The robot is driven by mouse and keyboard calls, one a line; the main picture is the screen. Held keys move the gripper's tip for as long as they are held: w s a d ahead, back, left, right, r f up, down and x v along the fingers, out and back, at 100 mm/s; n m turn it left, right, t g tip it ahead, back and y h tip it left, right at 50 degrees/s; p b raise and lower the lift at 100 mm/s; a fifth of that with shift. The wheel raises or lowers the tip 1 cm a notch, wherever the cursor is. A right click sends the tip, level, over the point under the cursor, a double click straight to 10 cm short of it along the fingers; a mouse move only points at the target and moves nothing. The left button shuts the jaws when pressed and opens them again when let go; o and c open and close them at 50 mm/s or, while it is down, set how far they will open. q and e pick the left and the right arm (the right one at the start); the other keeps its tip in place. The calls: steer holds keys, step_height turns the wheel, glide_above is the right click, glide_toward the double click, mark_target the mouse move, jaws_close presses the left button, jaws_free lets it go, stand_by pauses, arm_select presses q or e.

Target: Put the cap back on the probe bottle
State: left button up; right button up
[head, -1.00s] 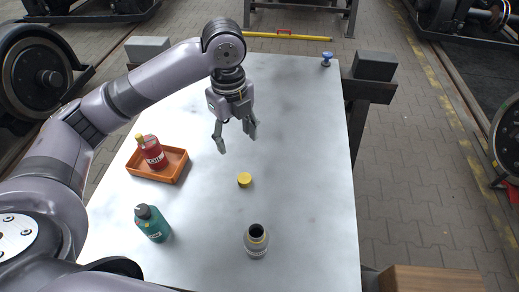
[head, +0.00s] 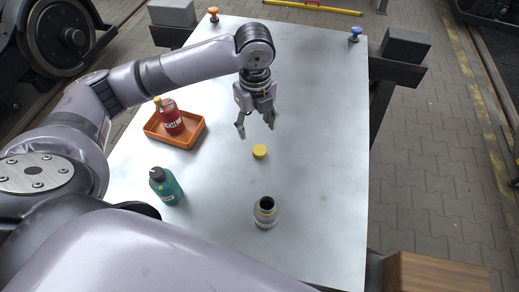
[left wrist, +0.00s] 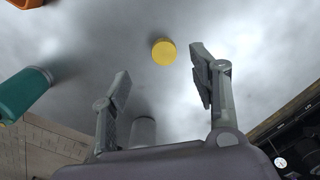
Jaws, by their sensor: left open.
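The yellow cap (head: 260,151) lies on the metal table top (head: 310,110). It also shows in the left wrist view (left wrist: 164,52), beyond and between the fingertips. The grey bottle (head: 265,214) stands upright and open on the table, in front of the cap; its dark mouth faces up. In the left wrist view the grey bottle (left wrist: 143,131) shows partly, between the fingers near the palm. My left gripper (head: 256,127) is open and empty above the table, just behind the cap in the head view. My right gripper is not in view.
A red bottle (head: 171,119) with a yellow top stands in an orange tray (head: 186,141) at the left. A teal bottle (head: 166,187) with a dark cap stands in front of it. A blue knob (head: 355,34) and an orange one (head: 213,14) are at the far edge. The table's right side is clear.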

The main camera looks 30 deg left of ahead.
mark_target(259, 150)
arm_select(q)
step_height(259, 150, down, 4)
steer(key=shift+r, duration=0.1)
steer(key=shift+s+d+f, duration=0.1)
steer(key=shift+d+f, duration=0.1)
steer(key=shift+f, duration=0.65)
steer(key=shift+d+f, duration=0.2)
steer(key=shift+f, duration=0.7)
steer(key=shift+s+d+f, duration=0.1)
steer(key=shift+d+f, duration=0.1)
steer(key=shift+f, duration=0.65)
steer(key=c, duration=0.9)
steer(key=shift+o, duration=0.2)
steer(key=shift+r, duration=0.15)
step_height(259, 150, up, 20)
steer(key=shift+p, duration=0.4)
